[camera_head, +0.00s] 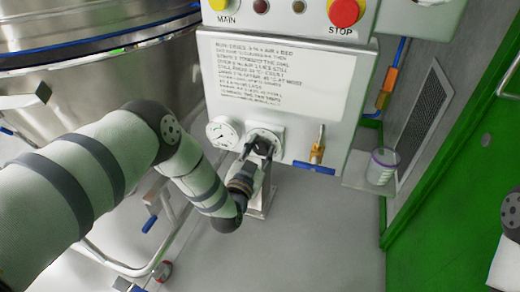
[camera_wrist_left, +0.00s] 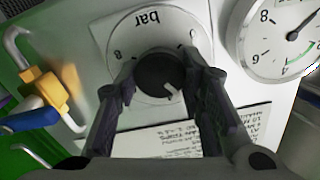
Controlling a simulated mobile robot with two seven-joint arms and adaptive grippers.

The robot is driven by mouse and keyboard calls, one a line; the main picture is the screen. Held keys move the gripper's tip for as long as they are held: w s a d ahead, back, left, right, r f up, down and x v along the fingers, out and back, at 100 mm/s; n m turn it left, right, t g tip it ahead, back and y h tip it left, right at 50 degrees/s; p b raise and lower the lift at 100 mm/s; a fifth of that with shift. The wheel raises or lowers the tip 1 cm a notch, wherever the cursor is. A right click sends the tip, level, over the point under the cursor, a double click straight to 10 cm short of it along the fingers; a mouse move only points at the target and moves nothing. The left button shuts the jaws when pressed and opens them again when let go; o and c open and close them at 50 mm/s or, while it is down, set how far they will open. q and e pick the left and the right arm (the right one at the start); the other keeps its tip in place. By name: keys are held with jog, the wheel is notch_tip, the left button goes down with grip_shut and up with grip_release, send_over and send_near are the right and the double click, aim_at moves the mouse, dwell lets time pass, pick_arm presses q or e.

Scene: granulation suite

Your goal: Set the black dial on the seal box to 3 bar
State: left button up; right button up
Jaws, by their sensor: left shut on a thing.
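The seal box (camera_head: 288,80) is a pale panel with a printed instruction sheet. My left gripper (camera_head: 262,146) reaches its lower front, where the gripper mostly hides the black dial. In the left wrist view the black dial (camera_wrist_left: 158,74) sits on a round white scale plate (camera_wrist_left: 150,28) marked "bar", which appears upside down. The fingers of my left gripper (camera_wrist_left: 164,80) are shut on the dial from both sides. A white mark on the dial points down and slightly right in that view. Most scale numbers are hidden or unreadable. My right gripper is out of view.
A pressure gauge (camera_head: 222,132) sits beside the dial. A brass valve with a blue handle (camera_head: 316,166) is to the right. Above are a red STOP button (camera_head: 344,12) and a yellow MAIN button (camera_head: 218,4). A steel vessel (camera_head: 100,60) stands left.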

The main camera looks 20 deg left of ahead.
pick_arm(q)
jog(key=shift+s+f, duration=0.1)
jog(key=shift+f, duration=0.05)
jog(key=o, duration=1.1)
jog(key=shift+o, duration=0.2)
jog(key=s, duration=1.2)
jog(key=shift+a, duration=0.25)
